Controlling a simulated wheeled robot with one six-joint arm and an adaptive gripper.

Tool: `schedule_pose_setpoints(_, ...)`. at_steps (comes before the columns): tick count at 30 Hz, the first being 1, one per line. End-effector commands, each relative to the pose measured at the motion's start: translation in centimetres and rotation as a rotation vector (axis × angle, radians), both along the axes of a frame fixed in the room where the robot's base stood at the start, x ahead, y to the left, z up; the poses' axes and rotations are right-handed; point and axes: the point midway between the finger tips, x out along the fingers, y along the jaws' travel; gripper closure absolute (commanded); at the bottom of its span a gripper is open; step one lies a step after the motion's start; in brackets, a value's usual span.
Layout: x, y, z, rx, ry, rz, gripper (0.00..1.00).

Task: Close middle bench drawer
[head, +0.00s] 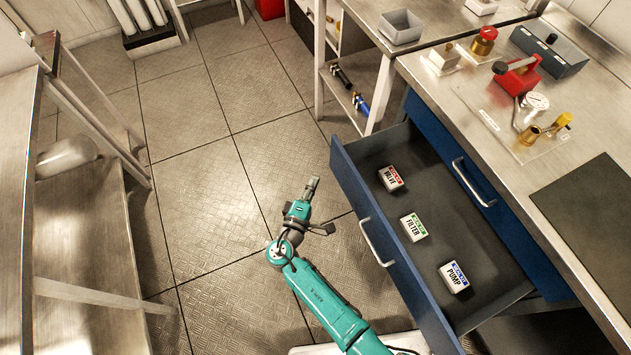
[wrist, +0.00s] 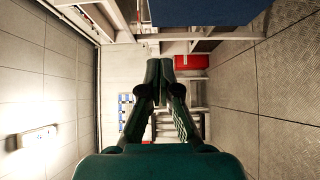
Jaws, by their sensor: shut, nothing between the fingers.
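The bench drawer (head: 405,262) with a blue front is pulled far out from the steel bench in the head view. Its silver bar handle (head: 377,241) is on the front panel. Inside lie three small boxes: a red-labelled VALVE box (head: 391,178), a green-labelled FILTER box (head: 413,227) and a blue-labelled PUMP box (head: 453,276). My gripper (head: 313,184) is left of the drawer front, over the floor, apart from the handle. It is shut and empty; its fingers meet in the wrist view (wrist: 166,65). A blue panel edge shows at the top of the wrist view (wrist: 210,10).
Another blue drawer front with a handle (head: 473,183) sits flush in the bench. The bench top (head: 455,95) carries a red tool, a gauge and brass fittings. A shelf unit (head: 350,100) stands beyond; a steel table (head: 75,230) is at left. Tiled floor between is clear.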

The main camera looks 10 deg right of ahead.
Motion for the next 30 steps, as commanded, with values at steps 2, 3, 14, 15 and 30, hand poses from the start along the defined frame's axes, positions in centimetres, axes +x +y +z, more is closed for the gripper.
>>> schedule_pose_setpoints(2, 1.5, -0.8, 0.1, 0.002, -0.001, -0.005, 1.0)
schedule_pose_setpoints(3, 2.1, -1.2, 0.0, 0.002, 0.0, -0.003, 1.0)
schedule_pose_setpoints(14, 6.9, -4.8, -0.1, 0.001, 0.002, -0.002, 1.0)
schedule_pose_setpoints(15, 7.0, -5.3, -0.1, 0.001, 0.002, -0.002, 1.0)
schedule_pose_setpoints(30, 7.7, -7.1, 0.0, 0.003, 0.001, 0.002, 1.0)
